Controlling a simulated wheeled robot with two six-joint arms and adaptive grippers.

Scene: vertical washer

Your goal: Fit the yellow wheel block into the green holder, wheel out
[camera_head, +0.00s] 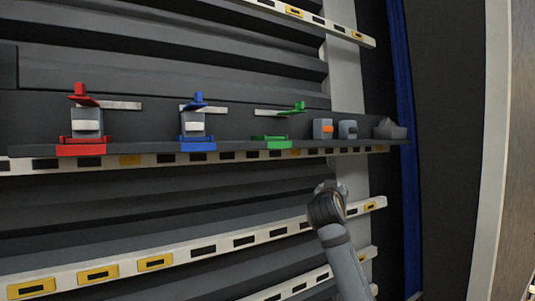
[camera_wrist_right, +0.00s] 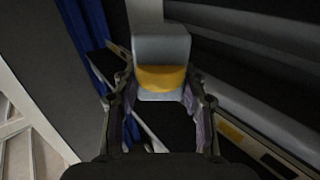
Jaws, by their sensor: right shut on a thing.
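My right gripper (camera_head: 328,190) is below the shelf. In the right wrist view its two fingers are closed on the sides of a grey block (camera_wrist_right: 160,43) with a yellow wheel (camera_wrist_right: 162,77), the yellow wheel block. The wheel faces toward the wrist camera. In the head view the block is mostly hidden by the gripper. The green holder (camera_head: 270,139) sits on the shelf, up and left of the gripper, and looks empty. Its green upper part (camera_head: 299,107) stands above it on a pale bar. My left gripper is not in view.
The red holder (camera_head: 81,149) and blue holder (camera_head: 197,146) each contain a grey block with a pale wheel. An orange-wheeled block (camera_head: 323,129), a grey block (camera_head: 348,130) and a dark grey piece (camera_head: 390,129) stand right of the green holder. A pale perforated rail (camera_head: 222,157) runs along the shelf front.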

